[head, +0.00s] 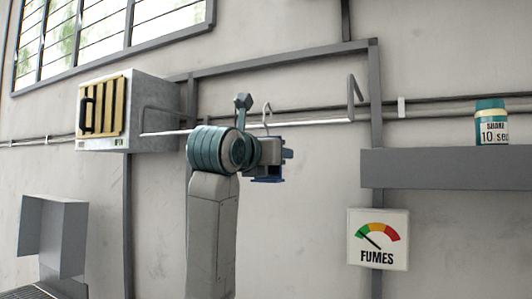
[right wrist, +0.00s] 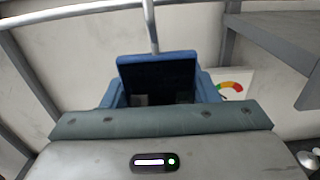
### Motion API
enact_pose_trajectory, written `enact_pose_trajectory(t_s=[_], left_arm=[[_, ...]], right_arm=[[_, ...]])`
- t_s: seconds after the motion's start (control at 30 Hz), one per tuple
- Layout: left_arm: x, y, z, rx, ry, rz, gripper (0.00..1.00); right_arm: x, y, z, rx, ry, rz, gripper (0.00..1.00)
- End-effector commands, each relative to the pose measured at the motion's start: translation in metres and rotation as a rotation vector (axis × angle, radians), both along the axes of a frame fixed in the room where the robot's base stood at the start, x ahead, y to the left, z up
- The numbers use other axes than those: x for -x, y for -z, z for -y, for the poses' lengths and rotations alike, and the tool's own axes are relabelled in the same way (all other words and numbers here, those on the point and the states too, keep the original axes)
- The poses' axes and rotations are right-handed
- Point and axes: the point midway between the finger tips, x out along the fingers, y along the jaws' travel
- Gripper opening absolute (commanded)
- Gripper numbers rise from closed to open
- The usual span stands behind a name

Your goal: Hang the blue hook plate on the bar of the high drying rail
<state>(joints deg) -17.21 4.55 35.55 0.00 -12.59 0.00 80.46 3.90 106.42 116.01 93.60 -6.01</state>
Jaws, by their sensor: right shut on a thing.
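The blue hook plate (head: 268,179) is held by my right gripper (head: 270,152), which is shut on it. The plate's thin metal hook (head: 267,108) rises above it, and its curved top shows higher than the pale bar (head: 310,122) of the high drying rail. I cannot tell whether the hook is over the bar or only in front of or behind it. In the right wrist view the blue plate (right wrist: 157,57) stands beyond the gripper, and its stem (right wrist: 152,35) runs up across the bar (right wrist: 85,10). My left gripper is out of view.
A grey box with a yellow grille (head: 150,95) is at the bar's left end. At the right are an upright bracket (head: 351,98), a grey shelf (head: 450,168) with a jar (head: 491,125), and a FUMES gauge (head: 378,239). Space below the bar beside my arm looks clear.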

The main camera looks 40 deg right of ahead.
Motion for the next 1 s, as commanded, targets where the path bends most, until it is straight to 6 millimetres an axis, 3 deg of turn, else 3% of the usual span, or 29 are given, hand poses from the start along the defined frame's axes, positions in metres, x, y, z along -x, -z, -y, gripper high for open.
enact_pose_trajectory(t_s=[0.87, 1.0], left_arm=[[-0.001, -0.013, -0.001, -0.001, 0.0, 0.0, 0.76], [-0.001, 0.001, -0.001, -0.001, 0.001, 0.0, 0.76]], right_arm=[[-0.026, -0.001, 0.066, 0.0, 0.002, 0.0, 0.22], [-0.027, 0.014, 0.066, 0.0, -0.001, 0.001, 0.22]])
